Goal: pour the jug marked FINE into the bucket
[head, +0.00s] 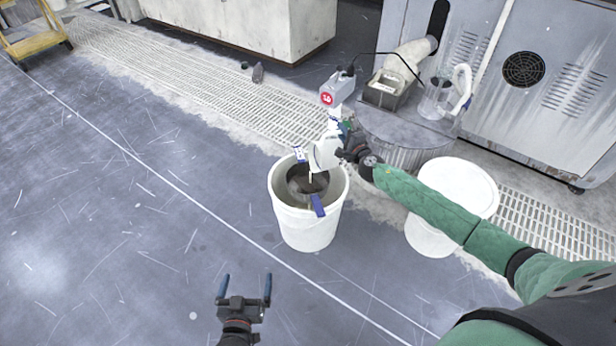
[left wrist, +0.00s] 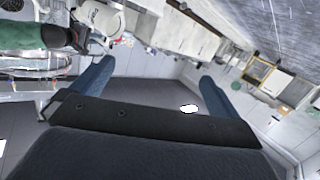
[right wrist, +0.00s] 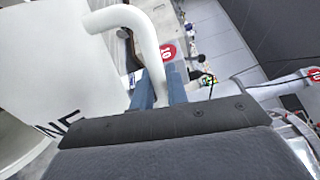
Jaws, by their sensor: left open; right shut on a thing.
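The white bucket (head: 305,228) stands on the floor, with a dark round area inside and blue pieces at its rim. My right gripper (head: 345,145) is shut on the handle of a white jug (head: 325,153) just above the bucket's far right rim. In the right wrist view the handle (right wrist: 148,50) runs between the fingers (right wrist: 165,88), and the jug wall (right wrist: 50,70) shows letters ending in "NE"; the rest is hidden. The jug appears tilted; whether liquid flows is unclear. My left gripper (head: 244,290) is open and empty, in front of the bucket to the left.
A white post with a red number disc (head: 327,99) stands behind the bucket. A grey drum (head: 398,128) carries a clear jug (head: 434,101) and a small box (head: 387,92). A lidded white pail (head: 458,188) stands right.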

